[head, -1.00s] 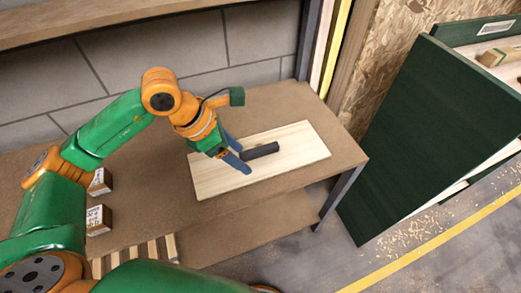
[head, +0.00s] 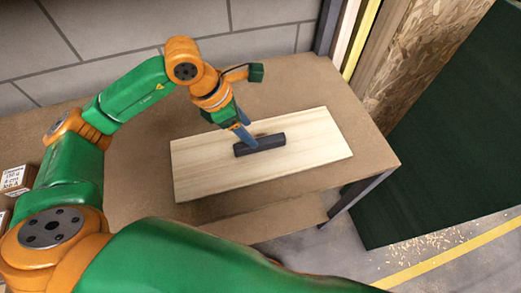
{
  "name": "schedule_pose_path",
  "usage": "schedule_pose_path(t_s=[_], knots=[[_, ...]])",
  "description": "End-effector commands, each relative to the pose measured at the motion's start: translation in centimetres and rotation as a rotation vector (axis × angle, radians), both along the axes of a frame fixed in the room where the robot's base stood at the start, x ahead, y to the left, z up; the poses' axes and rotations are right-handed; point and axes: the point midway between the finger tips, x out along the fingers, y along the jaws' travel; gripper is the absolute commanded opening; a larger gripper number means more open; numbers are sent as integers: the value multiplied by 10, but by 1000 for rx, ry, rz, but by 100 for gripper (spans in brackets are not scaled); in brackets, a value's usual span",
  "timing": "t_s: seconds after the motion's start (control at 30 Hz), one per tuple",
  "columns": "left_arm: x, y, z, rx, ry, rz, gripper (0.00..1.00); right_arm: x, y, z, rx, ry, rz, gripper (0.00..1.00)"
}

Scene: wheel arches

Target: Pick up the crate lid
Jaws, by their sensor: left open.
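The crate lid (head: 215,180) is a flat, pale wooden board with a dark bar handle (head: 272,142) across its middle. It lies flat on the brown workbench. My left gripper (head: 246,136) points down at the handle from above, with its blue fingers open at the handle's left half. The fingers hide part of the handle. I cannot tell whether they touch it. My right gripper is not in view.
The brown workbench (head: 310,85) has free room behind and right of the lid, with a grey block wall behind. Small labelled boxes (head: 18,179) stand at the left edge. A dark green panel (head: 450,140) leans at the right, beyond the bench.

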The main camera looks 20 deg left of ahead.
Motion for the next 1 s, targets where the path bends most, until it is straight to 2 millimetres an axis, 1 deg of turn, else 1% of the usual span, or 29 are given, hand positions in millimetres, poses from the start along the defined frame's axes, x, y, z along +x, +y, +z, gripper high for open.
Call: schedule_pose_path(t_s=[0.07,0.2,0.3,0.4,0.53,0.57,0.6,0.67,0.7,0.8,1.0], knots=[[1,-5,-7,-1,4,-1,65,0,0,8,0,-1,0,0],[4,-17,-31,-1,5,-3,65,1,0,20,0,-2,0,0],[9,-21,-48,0,2,0,65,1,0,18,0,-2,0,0],[10,-23,-53,0,0,-1,65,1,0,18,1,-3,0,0],[10,-22,-53,0,0,-1,65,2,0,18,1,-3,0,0],[10,-22,-53,0,0,-1,62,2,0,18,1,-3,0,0],[10,-22,-53,0,0,-1,52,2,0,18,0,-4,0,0],[10,-22,-53,0,0,-1,35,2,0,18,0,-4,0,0],[10,-22,-53,0,0,-1,24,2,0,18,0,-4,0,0],[10,-22,-53,0,0,-1,0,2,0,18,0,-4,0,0],[10,-22,-52,0,0,-1,0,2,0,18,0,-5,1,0]])
